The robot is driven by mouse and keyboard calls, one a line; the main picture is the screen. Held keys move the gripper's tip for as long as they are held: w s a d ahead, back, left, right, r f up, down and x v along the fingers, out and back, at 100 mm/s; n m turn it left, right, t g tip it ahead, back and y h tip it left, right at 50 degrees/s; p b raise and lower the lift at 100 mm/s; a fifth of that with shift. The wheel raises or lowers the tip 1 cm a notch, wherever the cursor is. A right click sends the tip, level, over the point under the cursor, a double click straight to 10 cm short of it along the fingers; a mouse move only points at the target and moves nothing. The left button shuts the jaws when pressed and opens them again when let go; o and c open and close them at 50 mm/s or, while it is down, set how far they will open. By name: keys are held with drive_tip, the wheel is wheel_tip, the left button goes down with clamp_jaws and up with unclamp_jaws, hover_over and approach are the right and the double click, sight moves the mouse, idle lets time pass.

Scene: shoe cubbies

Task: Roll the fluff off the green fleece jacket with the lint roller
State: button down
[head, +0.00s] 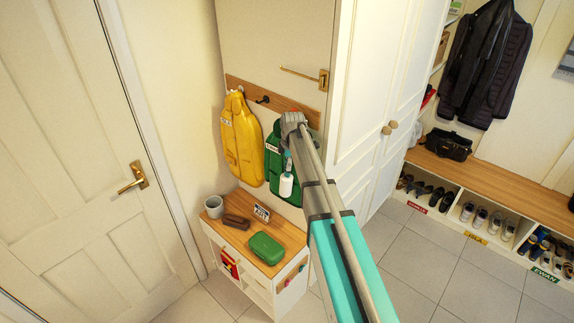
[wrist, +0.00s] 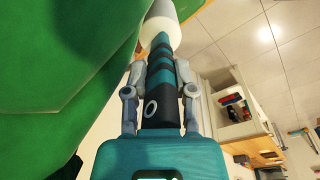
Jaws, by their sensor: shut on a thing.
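The green fleece jacket (head: 273,153) hangs from the wooden hook rail, partly hidden behind my arm. It fills the left of the wrist view (wrist: 60,65). My gripper (wrist: 160,92) is shut on the dark, teal-banded handle of the lint roller (wrist: 160,30). The roller's white head (head: 286,186) points down in front of the jacket's lower part in the head view. It looks very close to the fabric; I cannot tell whether it touches. No fluff can be made out on the visible green fabric.
A yellow jacket (head: 241,140) hangs just left of the green one. Below, a wood-topped cabinet (head: 237,242) carries a grey cup (head: 214,207), a brown brush-like block (head: 236,221), a small sign (head: 261,213) and a green case (head: 266,248). A white cupboard (head: 372,90) stands close on the right.

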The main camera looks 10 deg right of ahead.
drive_tip(key=shift+w+d, duration=0.35)
drive_tip(key=shift+d, duration=0.05)
idle(0.4)
drive_tip(key=shift+r+p, duration=2.05)
drive_tip(key=shift+f, duration=0.15)
drive_tip(key=shift+f+b, duration=1.95)
drive_tip(key=shift+b, duration=0.15)
drive_tip(key=shift+s+a, duration=0.1)
drive_tip(key=shift+s+a, duration=0.95)
drive_tip(key=shift+a, duration=0.2)
drive_tip(key=shift+s+a, duration=0.9)
drive_tip(key=shift+a, duration=0.25)
drive_tip(key=shift+s, duration=0.1)
